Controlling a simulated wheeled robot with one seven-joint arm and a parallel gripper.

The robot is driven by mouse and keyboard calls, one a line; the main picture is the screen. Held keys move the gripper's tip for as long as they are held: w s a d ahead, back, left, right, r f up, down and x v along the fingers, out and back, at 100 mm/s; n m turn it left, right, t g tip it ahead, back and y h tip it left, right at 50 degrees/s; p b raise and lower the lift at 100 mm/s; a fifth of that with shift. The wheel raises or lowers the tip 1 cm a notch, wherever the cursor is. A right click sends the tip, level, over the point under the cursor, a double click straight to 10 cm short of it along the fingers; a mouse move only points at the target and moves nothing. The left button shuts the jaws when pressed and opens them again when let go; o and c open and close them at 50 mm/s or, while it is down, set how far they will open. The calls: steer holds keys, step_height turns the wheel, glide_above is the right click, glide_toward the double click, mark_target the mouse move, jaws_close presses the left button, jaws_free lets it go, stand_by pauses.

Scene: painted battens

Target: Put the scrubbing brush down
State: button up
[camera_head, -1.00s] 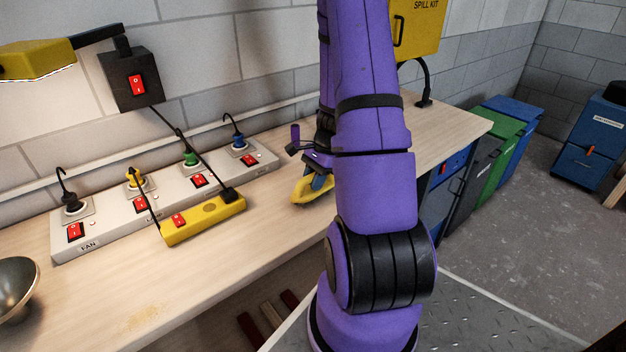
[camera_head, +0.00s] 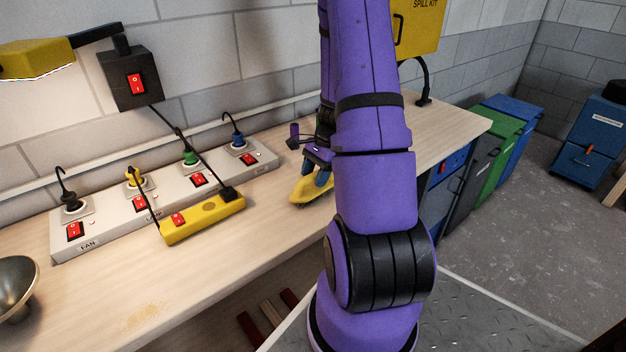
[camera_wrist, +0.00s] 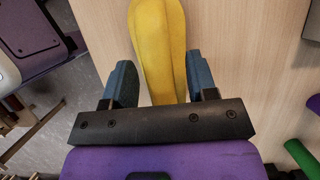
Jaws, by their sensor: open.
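The scrubbing brush (camera_head: 308,190) has a yellow back and rests on the wooden bench top (camera_head: 262,222), right of the yellow power strip. In the wrist view its yellow back (camera_wrist: 158,45) runs up from between the fingers. My gripper (camera_wrist: 162,82) is open, with one blue-grey finger on each side of the brush and a gap showing by the fingers. In the head view my gripper (camera_head: 318,178) is at the brush, partly hidden behind my purple arm. The brush's right end is hidden there too.
A white socket strip (camera_head: 170,202) with several plugs lies along the wall. A yellow power strip (camera_head: 203,220) lies in front of it. A metal bowl (camera_head: 15,285) is at the left edge.

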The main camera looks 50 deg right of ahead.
steer(key=v, duration=1)
steer(key=shift+r, duration=0.2)
steer(key=w+a+r+n+h, duration=0.1)
steer(key=a+r+n+h, duration=0.1)
steer(key=a+r+n, duration=1.15)
steer(key=s+a+r+n+t+h, duration=0.1)
steer(key=s+a+r+n+t, duration=0.1)
steer(key=s+a+r, duration=0.3)
steer(key=s+a+r+n+t+h, duration=0.1)
steer(key=s+a+r+n, duration=0.4)
steer(key=a, duration=0.7)
steer(key=shift+s+a+r+t, duration=0.15)
steer(key=shift+s+a+t, duration=0.1)
steer(key=shift+s+t, duration=0.45)
steer(key=shift+o, duration=0.4)
